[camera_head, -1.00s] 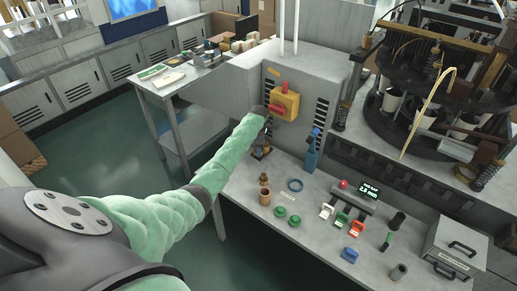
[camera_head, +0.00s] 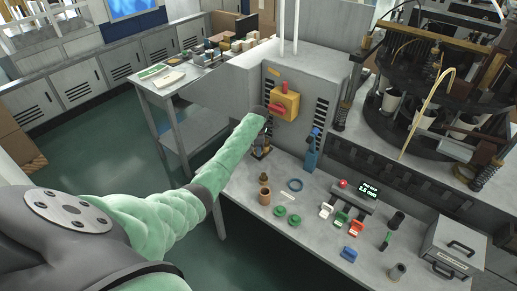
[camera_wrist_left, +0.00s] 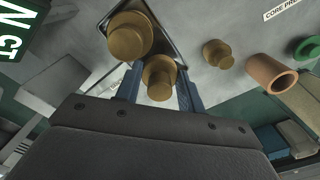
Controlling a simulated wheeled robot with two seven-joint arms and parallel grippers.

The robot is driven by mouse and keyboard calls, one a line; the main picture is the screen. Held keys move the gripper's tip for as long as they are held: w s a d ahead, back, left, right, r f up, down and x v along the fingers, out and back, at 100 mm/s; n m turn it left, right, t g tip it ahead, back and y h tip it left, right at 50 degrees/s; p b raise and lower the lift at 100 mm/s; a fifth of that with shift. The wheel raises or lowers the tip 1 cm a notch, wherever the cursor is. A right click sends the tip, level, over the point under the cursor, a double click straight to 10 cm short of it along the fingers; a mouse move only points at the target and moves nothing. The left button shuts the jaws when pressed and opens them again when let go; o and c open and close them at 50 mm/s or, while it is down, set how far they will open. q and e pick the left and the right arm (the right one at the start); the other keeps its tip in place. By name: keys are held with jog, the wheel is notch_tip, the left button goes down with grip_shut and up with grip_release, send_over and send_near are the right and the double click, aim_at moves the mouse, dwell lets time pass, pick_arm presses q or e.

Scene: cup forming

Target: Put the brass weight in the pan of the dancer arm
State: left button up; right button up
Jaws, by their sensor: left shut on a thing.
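In the left wrist view my left gripper (camera_wrist_left: 160,92) has its two blue fingers on either side of a stepped brass weight (camera_wrist_left: 159,72) and is shut on it. A larger-looking brass piece (camera_wrist_left: 128,38) lies just beyond, over a shallow dark-rimmed metal pan (camera_wrist_left: 172,35). I cannot tell whether the held weight touches the pan. Another brass weight (camera_wrist_left: 217,53) stands apart to the right; in the head view a brass weight (camera_head: 263,179) stands on the bench. There my left gripper (camera_head: 261,151) is small and partly hidden by my arm, near the grey cabinet. My right gripper is not in view.
A blue bottle (camera_head: 311,153) stands right of the gripper. The yellow switch box (camera_head: 284,102) is on the cabinet close by. The front bench edge is left of the cup.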

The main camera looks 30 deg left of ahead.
pick_arm(q)
jog(key=shift+p, duration=0.35)
dwell(0.7)
jog(key=shift+f, duration=0.65)
jog(key=shift+f+b, duration=0.55)
jog(key=shift+f, duration=0.15)
dwell(0.6)
dwell(0.5)
jog(key=o, duration=1.1)
jog(key=shift+r, duration=0.15)
